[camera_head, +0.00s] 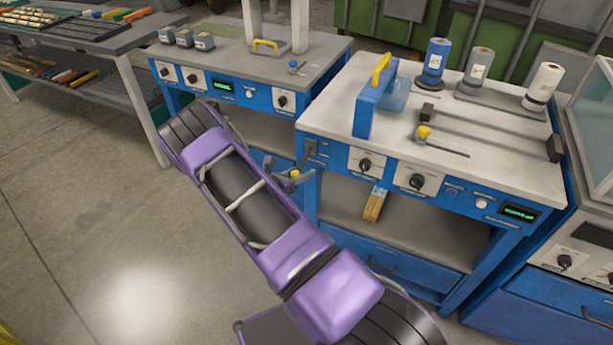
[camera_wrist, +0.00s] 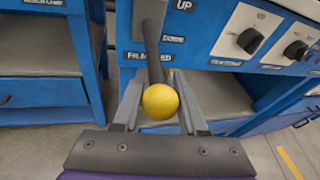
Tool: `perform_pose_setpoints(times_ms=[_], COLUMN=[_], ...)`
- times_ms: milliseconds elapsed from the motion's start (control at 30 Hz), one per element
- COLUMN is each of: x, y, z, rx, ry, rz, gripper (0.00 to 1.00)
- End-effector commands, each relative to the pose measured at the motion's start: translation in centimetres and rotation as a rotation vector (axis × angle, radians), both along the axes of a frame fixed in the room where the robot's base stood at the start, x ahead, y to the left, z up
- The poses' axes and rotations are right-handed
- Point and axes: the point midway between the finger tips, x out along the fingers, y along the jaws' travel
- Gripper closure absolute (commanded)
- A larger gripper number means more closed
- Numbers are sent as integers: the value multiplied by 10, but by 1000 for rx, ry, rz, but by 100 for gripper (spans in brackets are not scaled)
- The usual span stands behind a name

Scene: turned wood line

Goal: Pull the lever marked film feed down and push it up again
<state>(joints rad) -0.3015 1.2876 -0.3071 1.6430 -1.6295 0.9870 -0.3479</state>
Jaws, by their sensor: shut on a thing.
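The film feed lever is a dark bar (camera_wrist: 151,45) ending in a round yellow knob (camera_wrist: 160,101). It sits on the blue front panel of the right workbench, where a FILM FEED label is partly hidden behind the bar. An UP label shows near the bar's upper end. My gripper (camera_wrist: 152,92) is shut on the knob, with one finger on each side. In the head view, the yellow knob (camera_head: 295,174) lies below and left of the lever's mount, at the bench's left front corner. My gripper (camera_head: 288,178) is partly hidden there by my purple arm.
Knobs (camera_head: 365,164) and a green display (camera_head: 519,213) line the same panel. The benchtop (camera_head: 340,120) carries a blue frame with a yellow handle (camera_head: 381,72) and several spools. Another blue bench (camera_head: 228,65) stands to the left. Open floor (camera_head: 90,230) lies at lower left.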

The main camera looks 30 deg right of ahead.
Motion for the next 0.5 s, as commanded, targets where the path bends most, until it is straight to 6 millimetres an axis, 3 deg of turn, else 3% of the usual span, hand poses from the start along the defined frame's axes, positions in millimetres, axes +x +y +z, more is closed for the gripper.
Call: perform_pose_setpoints(times_ms=[100,267,500], x=[0,-2,-3], y=[3,5,7], z=[17,28,43], rx=[86,208,199], ry=[63,156,159], rz=[-3,-3,-1], gripper=[100,100,100])
